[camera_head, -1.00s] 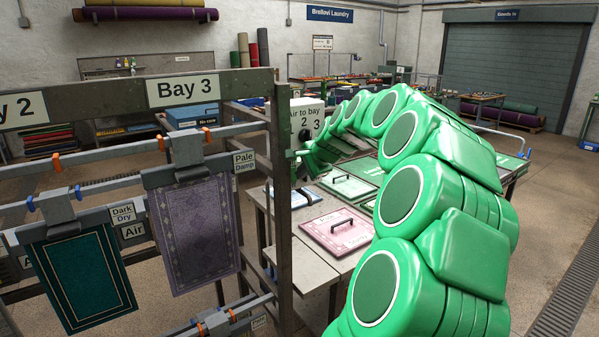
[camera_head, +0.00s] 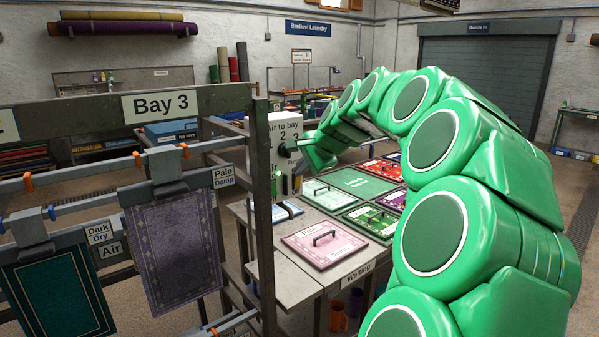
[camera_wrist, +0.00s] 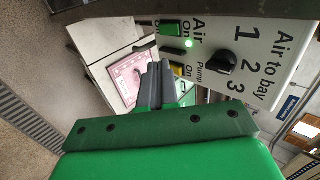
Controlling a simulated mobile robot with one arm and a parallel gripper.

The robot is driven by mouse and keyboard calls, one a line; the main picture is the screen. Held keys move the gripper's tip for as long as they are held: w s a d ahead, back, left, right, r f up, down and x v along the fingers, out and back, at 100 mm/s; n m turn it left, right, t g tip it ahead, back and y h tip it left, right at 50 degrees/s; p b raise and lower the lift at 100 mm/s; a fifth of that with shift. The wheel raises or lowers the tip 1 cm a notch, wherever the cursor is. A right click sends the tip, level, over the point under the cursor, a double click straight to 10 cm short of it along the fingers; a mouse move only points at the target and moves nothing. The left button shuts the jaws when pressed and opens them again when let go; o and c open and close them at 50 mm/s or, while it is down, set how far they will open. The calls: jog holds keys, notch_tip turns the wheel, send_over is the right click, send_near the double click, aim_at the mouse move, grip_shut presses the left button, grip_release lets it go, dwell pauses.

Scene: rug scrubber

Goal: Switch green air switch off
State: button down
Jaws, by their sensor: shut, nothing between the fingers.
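The green air switch (camera_wrist: 171,29) is on the front of a pale control box, beside the word "Air", in the wrist view. A small lamp (camera_wrist: 190,43) near it glows green. A yellow switch (camera_wrist: 178,70) beside the word "Pump" is partly hidden by my gripper. My gripper (camera_wrist: 158,72) is shut and empty, its tips close to the panel near the yellow switch; contact cannot be told.
A black selector knob (camera_wrist: 222,62) sits on the panel beside numbers 1, 2 and 3. The table (camera_head: 285,265) below carries a pink panel (camera_head: 322,240) with a handle and several other coloured panels. The Bay 3 rack (camera_head: 262,200) with hanging rugs stands at left.

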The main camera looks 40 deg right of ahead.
jog(key=shift+s+a+f+g, duration=0.2)
jog(key=shift+f+g, duration=0.2)
jog(key=shift+f, duration=0.35)
send_near(274, 195)
notch_tip(274, 195, down, 4)
jog(key=shift+w+f, duration=0.2)
jog(key=shift+w, duration=0.8)
jog(key=shift+w+f, duration=0.15)
jog(key=shift+w, duration=0.9)
